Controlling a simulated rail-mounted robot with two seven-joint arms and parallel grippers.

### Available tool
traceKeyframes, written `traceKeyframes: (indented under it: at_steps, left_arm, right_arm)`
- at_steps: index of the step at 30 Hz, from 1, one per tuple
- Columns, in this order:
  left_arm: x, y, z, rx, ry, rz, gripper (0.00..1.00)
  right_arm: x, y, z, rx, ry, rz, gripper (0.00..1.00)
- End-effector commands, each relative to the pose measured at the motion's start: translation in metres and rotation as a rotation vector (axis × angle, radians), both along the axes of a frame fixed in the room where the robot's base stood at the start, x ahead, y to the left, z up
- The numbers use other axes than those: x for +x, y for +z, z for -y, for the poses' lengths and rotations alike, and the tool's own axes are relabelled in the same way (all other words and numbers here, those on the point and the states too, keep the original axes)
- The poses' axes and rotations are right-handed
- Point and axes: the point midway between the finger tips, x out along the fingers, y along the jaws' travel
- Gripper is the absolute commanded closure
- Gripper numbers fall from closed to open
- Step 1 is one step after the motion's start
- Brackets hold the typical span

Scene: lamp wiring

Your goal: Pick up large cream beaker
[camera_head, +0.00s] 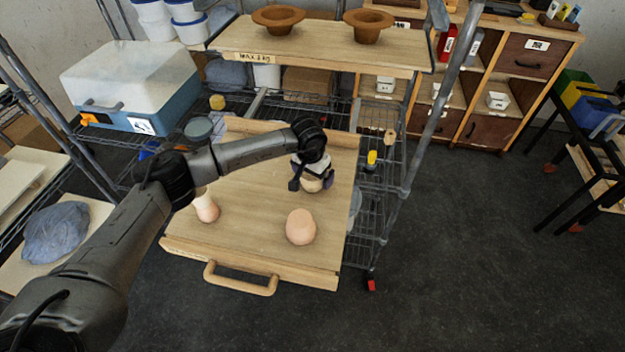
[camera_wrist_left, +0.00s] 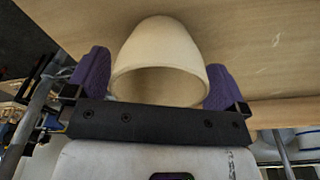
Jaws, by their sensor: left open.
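The large cream beaker (camera_wrist_left: 160,50) is a pale, smooth cup shape in the left wrist view, with its rounded end pointing up in the picture and its open rim towards my palm. In the head view, a small cream part (camera_head: 312,185) shows under my wrist; the rest is hidden. My left gripper (camera_wrist_left: 157,78) is open, with its purple finger pads on either side of the beaker. Small gaps seem to remain, but contact is hard to tell. In the head view, the gripper (camera_head: 312,178) is over the wooden tray board. My right gripper is not in view.
The wooden board (camera_head: 255,235) has a front handle and raised back edge. A pinkish egg-shaped piece (camera_head: 301,227) stands in front, and a pinkish vase-shaped piece (camera_head: 206,207) stands left near my arm. A shelf (camera_head: 320,42) with two brown bowls lies behind.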

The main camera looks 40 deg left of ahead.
Motion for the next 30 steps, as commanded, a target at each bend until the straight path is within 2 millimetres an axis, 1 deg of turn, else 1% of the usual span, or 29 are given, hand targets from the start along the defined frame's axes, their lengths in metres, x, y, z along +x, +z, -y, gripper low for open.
traceKeyframes:
  at_steps: [1,3,9,11,23,24,30]
  left_arm:
    - [0.0007,-0.0066,0.0010,-0.002,-0.001,-0.001,0.00]
    - [0.0012,-0.0107,0.0006,-0.001,0.000,0.000,0.00]
    - [0.0015,-0.0110,0.0003,-0.001,0.000,0.001,0.00]
    - [0.0014,-0.0109,0.0003,-0.001,0.000,0.001,0.05]
    - [0.0015,-0.0105,0.0003,-0.001,0.000,0.001,0.43]
    - [0.0016,-0.0101,0.0002,-0.001,0.000,0.002,0.45]
    - [0.0018,-0.0096,0.0002,-0.001,0.000,0.002,0.45]
  right_arm:
    - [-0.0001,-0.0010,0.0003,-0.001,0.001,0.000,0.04]
    - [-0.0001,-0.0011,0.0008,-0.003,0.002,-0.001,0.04]
    - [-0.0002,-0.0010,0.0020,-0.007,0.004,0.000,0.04]
    - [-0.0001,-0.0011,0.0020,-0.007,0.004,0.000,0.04]
    - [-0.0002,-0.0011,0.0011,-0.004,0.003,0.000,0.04]
    - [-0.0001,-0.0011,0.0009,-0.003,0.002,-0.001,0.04]
    - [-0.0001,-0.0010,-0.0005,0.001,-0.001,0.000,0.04]
